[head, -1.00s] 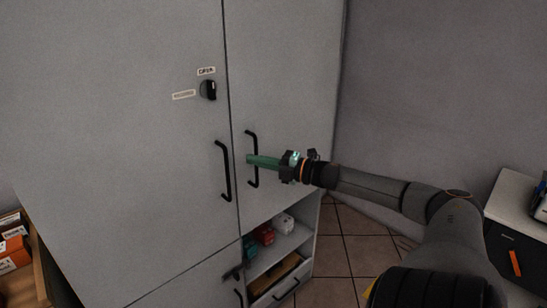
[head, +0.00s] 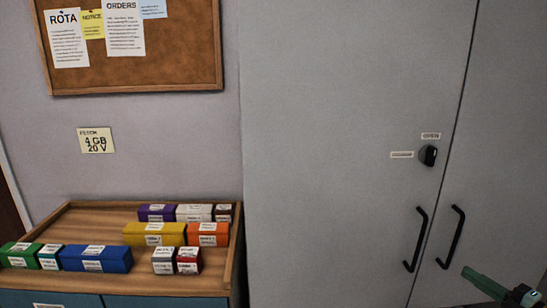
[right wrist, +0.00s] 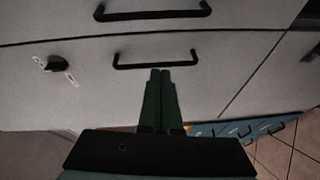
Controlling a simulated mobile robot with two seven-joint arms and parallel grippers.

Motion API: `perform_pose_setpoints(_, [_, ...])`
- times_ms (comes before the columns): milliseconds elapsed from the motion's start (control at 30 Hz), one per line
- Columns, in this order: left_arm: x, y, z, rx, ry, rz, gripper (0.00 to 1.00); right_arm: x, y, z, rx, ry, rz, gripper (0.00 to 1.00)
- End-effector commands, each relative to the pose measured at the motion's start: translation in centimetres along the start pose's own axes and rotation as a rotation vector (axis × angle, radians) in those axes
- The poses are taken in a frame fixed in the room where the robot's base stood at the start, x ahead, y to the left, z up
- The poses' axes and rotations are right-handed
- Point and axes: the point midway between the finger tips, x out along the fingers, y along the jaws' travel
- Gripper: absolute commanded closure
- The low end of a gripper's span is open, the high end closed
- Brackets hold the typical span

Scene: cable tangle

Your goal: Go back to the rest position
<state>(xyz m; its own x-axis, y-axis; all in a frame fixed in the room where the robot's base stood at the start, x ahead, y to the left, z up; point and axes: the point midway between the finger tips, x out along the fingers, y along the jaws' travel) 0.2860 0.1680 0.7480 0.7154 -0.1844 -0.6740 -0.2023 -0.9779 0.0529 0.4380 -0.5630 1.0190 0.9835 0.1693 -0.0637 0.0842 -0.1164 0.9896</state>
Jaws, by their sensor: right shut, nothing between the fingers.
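My right gripper (head: 468,272) shows at the lower right edge of the head view, with green fingers pointing left. It is near the lower end of the cabinet's right door handle (head: 453,238), and a gap shows between them in the picture. In the right wrist view my right gripper's fingers (right wrist: 160,74) are together and hold nothing. Their tips appear beside a black handle (right wrist: 155,63); I cannot tell whether they touch it. The grey cabinet (head: 340,130) has both tall doors shut. My left gripper is not in view.
A black knob (head: 428,155) sits under an OPEN label on the left door. A wooden-topped unit (head: 110,222) with several coloured boxes stands left of the cabinet. A cork board (head: 150,60) and a yellow note (head: 96,140) are on the wall.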

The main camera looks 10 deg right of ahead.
Motion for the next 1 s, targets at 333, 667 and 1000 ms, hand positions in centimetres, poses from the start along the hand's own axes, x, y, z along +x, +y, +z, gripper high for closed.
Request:
perform_pose_setpoints(333, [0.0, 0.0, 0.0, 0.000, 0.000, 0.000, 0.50, -5.1, -22.9, -11.3, 0.672, -0.298, -0.252, 1.00])
perform_pose_setpoints(667, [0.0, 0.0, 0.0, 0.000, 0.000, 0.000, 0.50, -6.6, -32.3, -31.3, 1.257, -0.480, -0.465, 1.00])
perform_pose_setpoints(1000, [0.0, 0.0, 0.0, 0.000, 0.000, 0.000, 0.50, -6.5, -32.7, -37.7, 1.422, -0.520, -0.534, 1.00])
